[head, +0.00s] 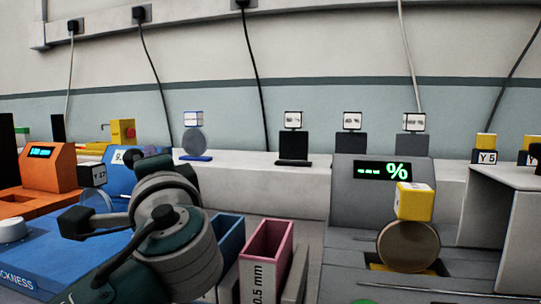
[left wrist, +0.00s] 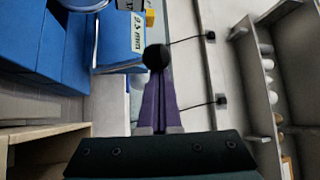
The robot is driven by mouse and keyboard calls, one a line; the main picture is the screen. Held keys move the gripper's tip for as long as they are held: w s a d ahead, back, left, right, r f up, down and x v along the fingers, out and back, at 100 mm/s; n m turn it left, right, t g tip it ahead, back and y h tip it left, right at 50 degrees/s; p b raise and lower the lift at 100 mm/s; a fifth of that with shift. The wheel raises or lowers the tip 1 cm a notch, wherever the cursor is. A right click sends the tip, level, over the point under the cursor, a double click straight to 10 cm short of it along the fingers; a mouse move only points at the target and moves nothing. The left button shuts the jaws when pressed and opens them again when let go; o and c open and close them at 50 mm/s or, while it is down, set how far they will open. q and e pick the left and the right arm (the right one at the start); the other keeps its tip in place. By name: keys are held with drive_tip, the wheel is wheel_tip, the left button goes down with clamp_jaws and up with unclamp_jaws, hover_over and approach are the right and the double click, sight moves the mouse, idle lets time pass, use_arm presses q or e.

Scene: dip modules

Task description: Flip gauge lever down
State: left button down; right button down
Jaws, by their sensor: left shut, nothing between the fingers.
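The blue thickness gauge (head: 50,262) stands at the left in the head view, partly hidden by my left arm. Blue bodies also fill the upper left of the left wrist view, beside a "9.5 mm" label (left wrist: 137,28). A round black knob (left wrist: 156,57), which looks like the lever's end, shows there at the tips of my left gripper (left wrist: 157,84). The purple fingers are shut together with nothing between them. I cannot tell whether they touch the knob. The lever's shaft is not visible. My right gripper is in neither view.
An orange device (head: 45,172) stands at the far left. Blue and pink bins (head: 268,255) stand right of my arm. A grey meter with a "%" display (head: 382,171) holds a round disc (head: 408,247) with a yellow block. A white shelf runs along the wall.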

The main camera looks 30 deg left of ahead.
use_arm(q)
drive_tip(key=b+v, duration=0.1)
drive_tip(key=v, duration=0.9)
drive_tip(key=shift+r, duration=0.1)
idle(0.4)
